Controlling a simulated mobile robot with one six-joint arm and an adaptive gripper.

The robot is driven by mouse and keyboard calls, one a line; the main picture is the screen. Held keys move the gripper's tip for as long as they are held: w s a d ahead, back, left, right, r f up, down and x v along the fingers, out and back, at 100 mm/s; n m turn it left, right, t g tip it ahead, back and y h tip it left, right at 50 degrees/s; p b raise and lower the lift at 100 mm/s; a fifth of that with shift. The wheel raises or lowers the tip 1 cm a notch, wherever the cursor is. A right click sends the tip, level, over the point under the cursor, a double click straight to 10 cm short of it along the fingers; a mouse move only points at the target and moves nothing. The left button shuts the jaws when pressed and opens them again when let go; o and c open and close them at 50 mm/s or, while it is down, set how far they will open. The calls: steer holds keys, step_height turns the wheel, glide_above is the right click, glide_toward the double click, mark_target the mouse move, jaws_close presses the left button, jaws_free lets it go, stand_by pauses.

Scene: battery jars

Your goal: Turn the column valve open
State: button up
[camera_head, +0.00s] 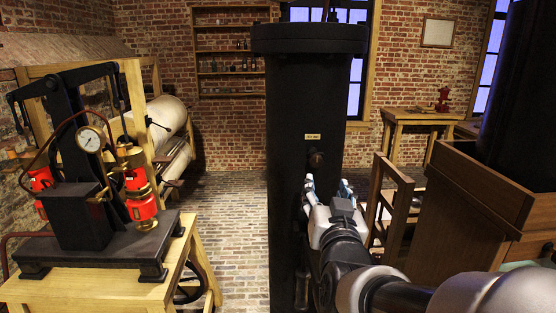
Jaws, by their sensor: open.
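A tall black column (292,190) stands in the middle of the view. A small brass-coloured plate (312,136) is on its front. Just below the plate is a small dark round fitting (316,159), which looks like the column valve; its turned position is too small to tell. My gripper (328,184) points away from the camera toward the column. Its fingers are apart and nothing shows between them. In the picture it is just below and slightly right of the fitting. The distance between the gripper and the column cannot be told.
A machine with a pressure gauge (89,140) and red cylinders stands on a wooden table (100,291) at left. A wooden box-like cabinet (480,190) is close at right, with a wooden frame (392,205) beside it. Brick floor (230,215) is open left of the column.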

mark_target(317, 162)
steer(key=w, duration=1.1)
steer(key=w+d, duration=0.1)
steer(key=w, duration=0.5)
steer(key=shift+c, duration=0.5)
steer(key=c, duration=1)
